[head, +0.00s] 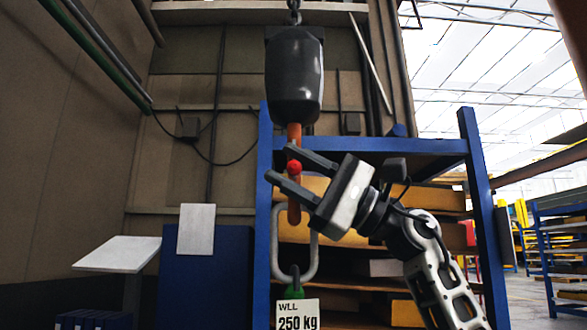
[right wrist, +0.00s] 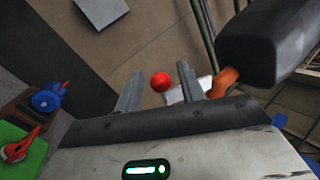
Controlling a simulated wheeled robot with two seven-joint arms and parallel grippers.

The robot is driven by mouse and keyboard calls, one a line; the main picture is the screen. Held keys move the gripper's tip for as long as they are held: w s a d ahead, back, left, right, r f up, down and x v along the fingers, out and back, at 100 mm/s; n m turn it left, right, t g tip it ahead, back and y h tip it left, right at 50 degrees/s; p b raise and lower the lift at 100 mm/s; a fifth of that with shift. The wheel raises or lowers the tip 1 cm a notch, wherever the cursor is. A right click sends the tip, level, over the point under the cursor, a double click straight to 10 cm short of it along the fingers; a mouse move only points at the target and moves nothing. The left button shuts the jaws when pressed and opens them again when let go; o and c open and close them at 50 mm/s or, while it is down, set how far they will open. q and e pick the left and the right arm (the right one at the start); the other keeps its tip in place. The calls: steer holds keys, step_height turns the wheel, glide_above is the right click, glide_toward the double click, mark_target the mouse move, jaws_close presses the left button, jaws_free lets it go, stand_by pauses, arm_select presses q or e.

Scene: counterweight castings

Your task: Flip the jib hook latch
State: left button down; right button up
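The black hook block (head: 295,75) hangs from a chain at the top of the head view. Below it is the orange jib hook (head: 294,208), partly covered by my gripper. A red ball (head: 294,167), perhaps the latch knob, shows at the hook. My right gripper (head: 279,163) is open, its two fingers pointing left, above and below the ball. In the right wrist view, the red ball (right wrist: 160,82) appears between the spread fingers (right wrist: 159,70), with a gap on each side. The orange hook (right wrist: 222,82) shows to their right. My left gripper is not in view.
A grey oblong link (head: 277,240) hangs at the hook, with a green fitting (head: 293,291) and a "WLL 250 kg" tag (head: 298,314) below. A blue shelf rack (head: 480,200) stands behind. A blue cabinet (head: 205,275) stands left. The space left of the hook looks free.

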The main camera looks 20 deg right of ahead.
steer(key=shift+d, duration=0.1)
